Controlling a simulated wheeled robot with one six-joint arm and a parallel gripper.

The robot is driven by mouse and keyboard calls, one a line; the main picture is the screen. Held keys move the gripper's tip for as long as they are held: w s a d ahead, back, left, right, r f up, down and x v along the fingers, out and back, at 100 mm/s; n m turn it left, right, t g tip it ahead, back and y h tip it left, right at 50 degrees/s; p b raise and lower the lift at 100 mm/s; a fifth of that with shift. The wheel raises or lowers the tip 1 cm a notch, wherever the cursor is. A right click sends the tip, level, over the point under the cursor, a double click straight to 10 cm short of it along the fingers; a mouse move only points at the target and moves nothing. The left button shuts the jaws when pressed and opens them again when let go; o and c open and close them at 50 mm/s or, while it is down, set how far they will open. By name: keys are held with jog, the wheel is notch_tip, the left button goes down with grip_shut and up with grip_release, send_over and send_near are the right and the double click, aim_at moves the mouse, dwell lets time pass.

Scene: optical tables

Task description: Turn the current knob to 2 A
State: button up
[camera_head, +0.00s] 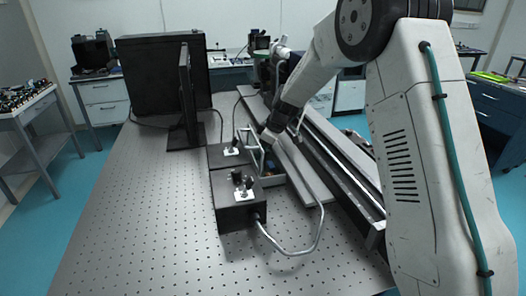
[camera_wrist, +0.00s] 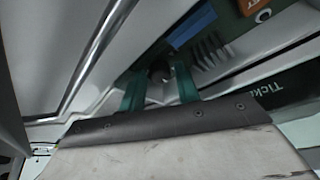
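No part in view is readable as the current knob, and no 2 A mark can be read. Two black boxes stand on the perforated table: the near box (camera_head: 238,214) has small dark knobs or levers (camera_head: 237,178) on top, and the far box (camera_head: 215,157) has a similar control (camera_head: 231,151). My gripper (camera_wrist: 159,74) shows two green fingers apart in the wrist view. A small dark round part (camera_wrist: 161,74) appears between or beyond them; contact cannot be told. In the head view my gripper (camera_head: 268,138) is low, right of the far box, partly hidden.
A long rail (camera_head: 335,150) runs along the right. A grey cable (camera_head: 318,235) loops from the near box. The left and front tabletop is clear.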

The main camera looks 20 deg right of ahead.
aim_at(271, 160)
jog(key=v, duration=0.7)
jog(key=shift+d+r, duration=0.2)
jog(key=shift+r, duration=0.15)
jog(key=shift+s, duration=0.1)
jog(key=s+f+m, duration=0.1)
jog(key=s, duration=0.1)
jog(key=s+f+m+g, duration=0.1)
jog(key=m, duration=0.1)
jog(key=shift+s, duration=0.4)
jog(key=s+m, duration=0.1)
jog(key=s, duration=0.2)
jog(key=shift+d+r+g, duration=0.1)
jog(key=shift+r+g, duration=0.05)
jog(key=shift+g, duration=0.25)
jog(key=s+d+r+m+h, duration=0.1)
jog(key=s+r, duration=0.3)
jog(key=s, duration=0.9)
jog(key=s+r+m+h, duration=0.1)
jog(key=s+r+m, duration=0.2)
jog(key=s, duration=1)
jog(key=s+d+r+m+h, duration=0.1)
jog(key=s+r+m, duration=0.2)
jog(key=s, duration=1)
jog(key=shift+d+r+t+h, duration=0.3)
jog(key=shift+d+r+t, duration=0.1)
jog(key=shift+r, duration=0.45)
